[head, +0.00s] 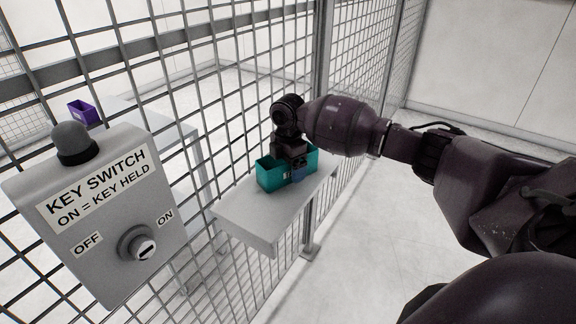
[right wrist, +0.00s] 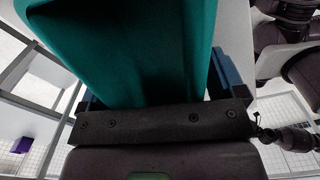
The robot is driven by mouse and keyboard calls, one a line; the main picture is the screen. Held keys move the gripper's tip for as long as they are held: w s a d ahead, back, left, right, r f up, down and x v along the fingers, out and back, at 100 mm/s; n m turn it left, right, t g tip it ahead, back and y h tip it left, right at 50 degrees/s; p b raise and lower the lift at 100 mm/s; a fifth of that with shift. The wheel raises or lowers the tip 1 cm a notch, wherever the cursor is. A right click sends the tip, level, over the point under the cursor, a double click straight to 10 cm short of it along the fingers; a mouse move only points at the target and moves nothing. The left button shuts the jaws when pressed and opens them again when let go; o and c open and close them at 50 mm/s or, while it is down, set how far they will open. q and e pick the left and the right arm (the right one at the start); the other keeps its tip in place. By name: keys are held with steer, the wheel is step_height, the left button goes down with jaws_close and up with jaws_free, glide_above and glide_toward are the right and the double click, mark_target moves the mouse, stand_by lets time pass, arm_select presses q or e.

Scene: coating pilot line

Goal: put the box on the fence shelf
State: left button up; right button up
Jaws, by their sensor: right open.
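The teal open-topped box (head: 271,176) stands upright on the grey fence shelf (head: 262,218), and its base appears to rest on the shelf top. My right gripper (head: 292,172) reaches down over the box from the right, hiding its middle. In the right wrist view, the teal box (right wrist: 150,45) fills the space between the blue fingers of my right gripper (right wrist: 157,90). The fingers stand open at either side of the box; whether they touch it is hard to tell. My left gripper does not show.
The wire mesh fence (head: 230,70) runs behind the shelf. A grey key switch box (head: 100,225) is at the near left. A purple bin (head: 82,112) sits on a table beyond the fence. The shelf's near left end is bare, and open floor (head: 375,230) lies to its right.

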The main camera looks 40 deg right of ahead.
arm_select(q)
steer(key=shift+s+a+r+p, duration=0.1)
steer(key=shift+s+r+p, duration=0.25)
steer(key=shift+p, duration=0.4)
arm_select(e)
step_height(320, 180, up, 12)
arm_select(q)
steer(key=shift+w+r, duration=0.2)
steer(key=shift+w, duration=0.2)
arm_select(e)
steer(key=shift+r, duration=0.1)
